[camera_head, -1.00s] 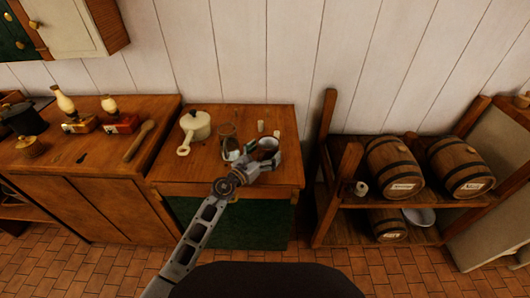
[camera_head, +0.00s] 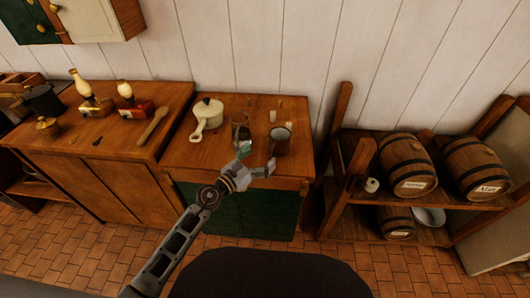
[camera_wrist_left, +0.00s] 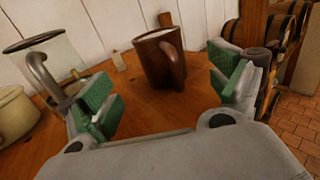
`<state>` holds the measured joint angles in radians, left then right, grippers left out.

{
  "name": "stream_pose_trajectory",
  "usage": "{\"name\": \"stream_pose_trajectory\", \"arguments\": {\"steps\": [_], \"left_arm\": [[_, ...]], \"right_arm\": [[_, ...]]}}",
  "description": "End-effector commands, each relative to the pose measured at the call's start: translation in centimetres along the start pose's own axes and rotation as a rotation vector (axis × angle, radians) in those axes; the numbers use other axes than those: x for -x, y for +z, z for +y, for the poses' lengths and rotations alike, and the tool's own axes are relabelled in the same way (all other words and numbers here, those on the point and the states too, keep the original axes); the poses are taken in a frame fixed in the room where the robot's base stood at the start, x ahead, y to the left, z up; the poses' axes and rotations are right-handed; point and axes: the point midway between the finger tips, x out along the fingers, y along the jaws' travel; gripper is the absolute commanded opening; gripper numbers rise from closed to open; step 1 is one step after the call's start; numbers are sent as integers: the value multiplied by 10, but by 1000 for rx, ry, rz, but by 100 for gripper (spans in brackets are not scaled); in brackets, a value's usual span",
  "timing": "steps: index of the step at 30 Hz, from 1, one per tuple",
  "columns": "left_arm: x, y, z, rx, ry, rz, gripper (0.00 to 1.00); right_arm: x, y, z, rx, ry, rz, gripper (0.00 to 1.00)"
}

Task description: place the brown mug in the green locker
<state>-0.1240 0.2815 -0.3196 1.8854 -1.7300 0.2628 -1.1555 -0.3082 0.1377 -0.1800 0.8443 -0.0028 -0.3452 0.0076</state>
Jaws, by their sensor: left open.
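The brown mug (camera_head: 281,141) stands upright on the wooden counter, near its right side. In the left wrist view the mug (camera_wrist_left: 154,58) is ahead, between the finger directions, with its handle towards me. My left gripper (camera_head: 258,160) is open and empty, in front of the mug at the counter's front; its green-padded fingers also show in the wrist view (camera_wrist_left: 166,88), apart from the mug. A dark green front (camera_head: 262,214) is below this counter, partly hidden by my arm. A wall cupboard with a green part (camera_head: 30,20) is at upper left. My right gripper is out of view.
A glass tankard (camera_head: 240,130) stands just left of the mug, close to the left finger. A cream pot (camera_head: 207,112) is farther left. Small pale items (camera_head: 273,116) stand behind the mug. A barrel rack (camera_head: 345,205) stands right of the counter.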

Motion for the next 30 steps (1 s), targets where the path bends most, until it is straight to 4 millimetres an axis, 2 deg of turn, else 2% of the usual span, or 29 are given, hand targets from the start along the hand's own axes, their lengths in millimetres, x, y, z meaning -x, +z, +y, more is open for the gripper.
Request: {"name": "stream_pose_trajectory", "arguments": {"steps": [3,9,30], "left_arm": [[12,-1,0,-1,1,1,91],[22,0,0,-1,1,0,91],[25,0,0,0,0,0,91]], "right_arm": [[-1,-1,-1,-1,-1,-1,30],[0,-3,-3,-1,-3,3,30],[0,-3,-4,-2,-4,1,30]]}}
